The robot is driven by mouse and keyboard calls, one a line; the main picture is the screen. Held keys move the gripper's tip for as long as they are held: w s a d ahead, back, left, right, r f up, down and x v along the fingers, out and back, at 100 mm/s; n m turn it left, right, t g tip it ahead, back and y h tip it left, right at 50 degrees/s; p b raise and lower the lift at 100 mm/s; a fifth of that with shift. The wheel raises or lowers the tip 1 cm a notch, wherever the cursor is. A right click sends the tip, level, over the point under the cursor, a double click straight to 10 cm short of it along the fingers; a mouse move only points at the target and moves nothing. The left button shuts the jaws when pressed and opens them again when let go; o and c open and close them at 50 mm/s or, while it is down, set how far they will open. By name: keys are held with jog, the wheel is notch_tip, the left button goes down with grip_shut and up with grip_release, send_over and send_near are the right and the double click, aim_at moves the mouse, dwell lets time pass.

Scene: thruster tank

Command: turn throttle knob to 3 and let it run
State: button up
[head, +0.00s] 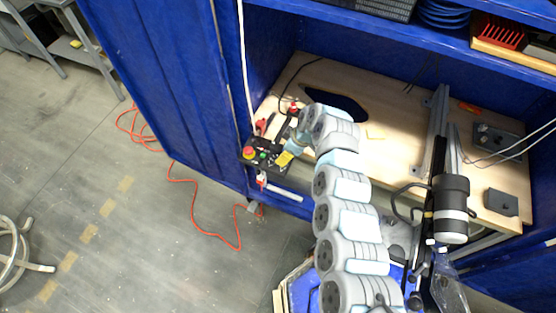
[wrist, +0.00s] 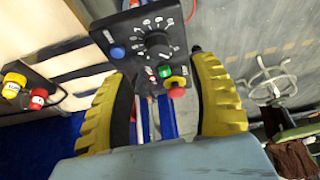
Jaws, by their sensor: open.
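A black control panel (head: 257,163) is at the left front edge of the wooden worktop. The wrist view shows the panel (wrist: 137,25) with a black throttle knob (wrist: 157,45) inside a ring of white marks. I cannot read the knob's setting. A blue button (wrist: 117,52), a green button (wrist: 164,71) and a red stop button (wrist: 177,88) are on the same face. My gripper (wrist: 161,64) is open and empty, its yellow fingers apart on either side of the panel's lower part in the picture. In the head view my gripper (head: 284,159) is at the panel's right side and hides the knob.
A second box with yellow and red buttons (wrist: 25,90) shows at the left of the wrist view. The worktop (head: 400,130) has a dark cutout (head: 345,102). A blue cabinet wall (head: 165,90) stands left. An orange cable (head: 195,183) lies on the floor.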

jog(key=shift+b+x, duration=0.9)
jog(key=shift+x, duration=2.6)
grip_shut()
